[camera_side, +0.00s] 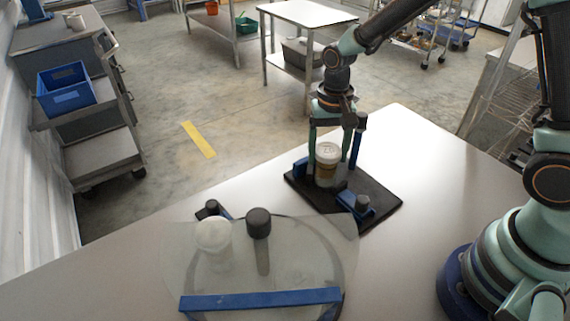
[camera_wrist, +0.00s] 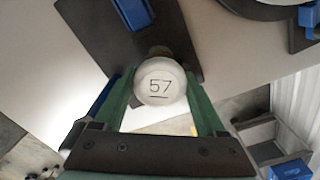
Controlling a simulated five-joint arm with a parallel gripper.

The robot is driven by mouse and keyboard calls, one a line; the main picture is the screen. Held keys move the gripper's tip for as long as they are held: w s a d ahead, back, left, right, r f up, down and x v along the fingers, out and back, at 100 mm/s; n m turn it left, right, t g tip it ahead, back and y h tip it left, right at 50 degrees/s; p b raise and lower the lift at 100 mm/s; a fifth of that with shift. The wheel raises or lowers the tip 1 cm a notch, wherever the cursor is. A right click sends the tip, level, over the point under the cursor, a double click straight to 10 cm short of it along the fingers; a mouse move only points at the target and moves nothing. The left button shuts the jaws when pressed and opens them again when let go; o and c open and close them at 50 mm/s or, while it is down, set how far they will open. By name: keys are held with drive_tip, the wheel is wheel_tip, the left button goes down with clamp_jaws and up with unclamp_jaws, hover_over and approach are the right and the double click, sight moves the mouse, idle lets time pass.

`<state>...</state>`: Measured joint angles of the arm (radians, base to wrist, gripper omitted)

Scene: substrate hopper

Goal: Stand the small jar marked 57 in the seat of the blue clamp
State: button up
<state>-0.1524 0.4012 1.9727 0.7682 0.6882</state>
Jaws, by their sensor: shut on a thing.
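The small jar (camera_side: 327,170) has a white lid and an amber-brown body. In the wrist view its lid (camera_wrist: 160,86) reads 57. My gripper (camera_side: 328,168) is shut on this jar, with one green finger on each side, and the jar looks upright. The jar is over the black base plate (camera_side: 378,208) of the blue clamp (camera_side: 360,204), between its blue parts. I cannot tell whether its bottom touches the seat, which is hidden behind the jar and fingers. In the wrist view the plate (camera_wrist: 110,42) lies beyond the jar.
A round clear disc (camera_side: 310,250) with a blue bar (camera_side: 262,299) stands in front on the pale table (camera_side: 400,145). A white-lidded jar (camera_side: 213,236) and a black knob (camera_side: 258,222) show at it. Table space right of the plate is clear.

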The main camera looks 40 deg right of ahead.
drive_tip(key=shift+f, duration=0.3)
idle(0.5)
drive_tip(key=o, duration=1.1)
drive_tip(key=shift+r, duration=3.75)
